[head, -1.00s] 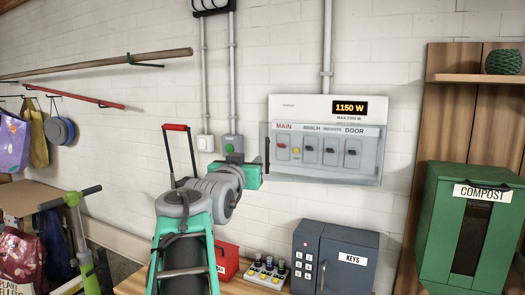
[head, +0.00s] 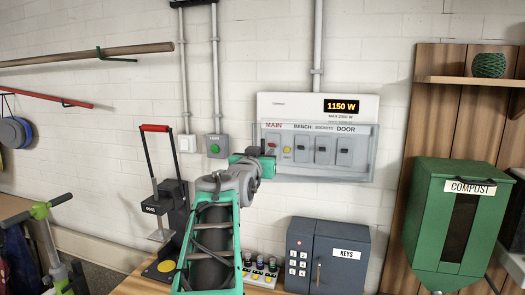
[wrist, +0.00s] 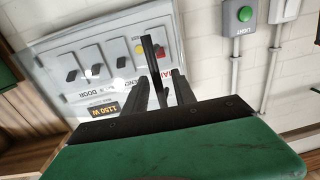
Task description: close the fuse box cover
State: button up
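The fuse box (head: 300,103) is a pale grey panel on the wall with a lit "1150 W" display. Its clear cover (head: 330,172) lies in front of the row of switches; how far it stands off the box is hard to tell. A dark upright handle is at the cover's left edge; in the wrist view the handle (wrist: 150,60) is a black bar. My gripper (wrist: 161,88) has its two dark fingers apart, with the bar showing between them; contact is not clear. In the head view my gripper (head: 268,160) is at the cover's left edge.
A light switch box (head: 214,146) with a green button is on the wall just left of my gripper. Below stand a button panel (head: 262,268) and a grey key cabinet (head: 340,258) on the bench. A green compost bin (head: 455,215) is at right.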

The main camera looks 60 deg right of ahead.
grip_shut()
dwell(1.4)
